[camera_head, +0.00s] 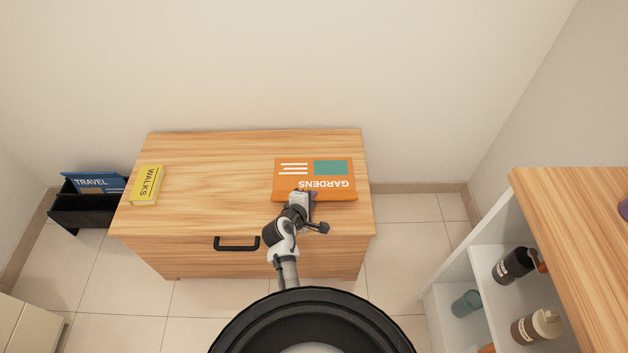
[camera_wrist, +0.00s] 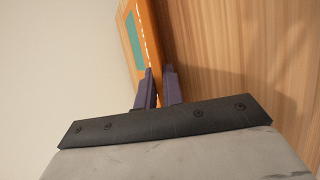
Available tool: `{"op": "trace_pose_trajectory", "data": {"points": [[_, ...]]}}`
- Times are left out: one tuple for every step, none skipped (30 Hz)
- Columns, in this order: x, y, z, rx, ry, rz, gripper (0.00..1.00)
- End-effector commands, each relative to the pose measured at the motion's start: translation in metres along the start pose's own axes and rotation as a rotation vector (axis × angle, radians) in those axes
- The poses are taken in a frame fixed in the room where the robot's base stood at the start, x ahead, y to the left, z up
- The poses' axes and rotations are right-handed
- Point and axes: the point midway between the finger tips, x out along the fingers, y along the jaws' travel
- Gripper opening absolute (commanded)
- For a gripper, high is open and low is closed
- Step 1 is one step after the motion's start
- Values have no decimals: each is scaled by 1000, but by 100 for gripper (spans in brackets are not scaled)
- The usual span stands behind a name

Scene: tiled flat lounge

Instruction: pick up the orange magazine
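The orange magazine (camera_head: 315,172), marked GARDENS upside down with a teal block, is at the right of the wooden chest top. My gripper (camera_head: 309,195) is at its near edge. In the wrist view the magazine (camera_wrist: 137,45) shows its cover at a steep angle, with its near edge running down between the two dark purple fingers (camera_wrist: 159,75). The fingers are close together, one on each side of that edge, and look shut on it. The near edge is partly hidden by the gripper. Whether the magazine is clear of the wood is hard to tell.
The wooden chest (camera_head: 220,175) stands against the wall, with a yellow WALKS book (camera_head: 147,184) at its left. A black rack (camera_head: 80,214) with a blue TRAVEL magazine (camera_head: 95,183) is further left. A shelf unit (camera_head: 560,220) with bottles is at right.

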Motion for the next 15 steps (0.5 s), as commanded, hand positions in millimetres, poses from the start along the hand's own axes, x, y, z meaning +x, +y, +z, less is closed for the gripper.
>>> {"op": "trace_pose_trajectory", "data": {"points": [[0,0,0,0,0,-1,0],[0,0,0,0,0,-1,0],[0,1,0,1,0,1,0],[0,1,0,0,0,1,0],[0,0,0,1,0,1,0],[0,0,0,1,0,1,0],[0,0,0,1,0,1,0],[0,1,0,1,0,1,0],[0,1,0,1,0,1,0],[-1,2,0,1,0,1,0],[-1,3,1,1,0,1,0],[-2,5,1,2,-1,2,0],[-3,7,2,2,-1,2,0],[-4,9,2,3,-1,2,0],[-6,12,3,2,0,2,0]]}}
